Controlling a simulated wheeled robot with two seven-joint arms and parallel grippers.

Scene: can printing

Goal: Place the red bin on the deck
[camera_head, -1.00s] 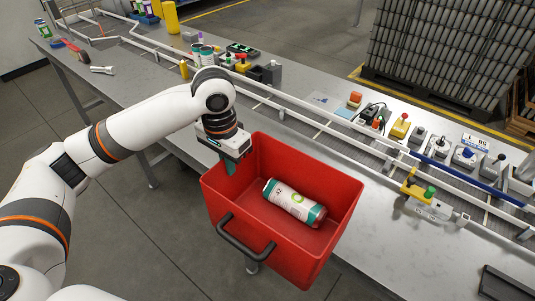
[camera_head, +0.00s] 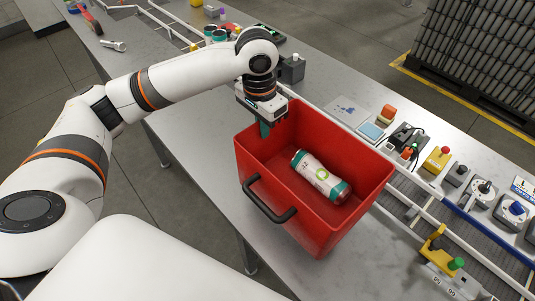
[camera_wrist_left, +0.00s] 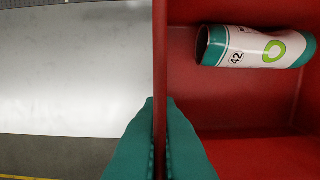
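The red bin (camera_head: 308,228) is an open box with a dark handle on its near side. A white and teal can (camera_head: 320,176) lies on its side inside it. My left gripper (camera_head: 264,130) is at the bin's left rim. In the left wrist view its teal fingers (camera_wrist_left: 160,140) are on either side of the bin's red wall (camera_wrist_left: 160,70), closed on it; the can (camera_wrist_left: 258,46) shows to the right. The bin is over the near part of the grey table (camera_head: 215,150); whether its base touches the table is hidden. My right gripper is not in view.
A conveyor with white rails (camera_head: 430,215) runs along the table behind the bin. Buttons and switches, including a yellow box with a red knob (camera_head: 437,159), line its far side. Bare tabletop lies left of the bin. A pallet of cans (camera_head: 485,60) stands behind.

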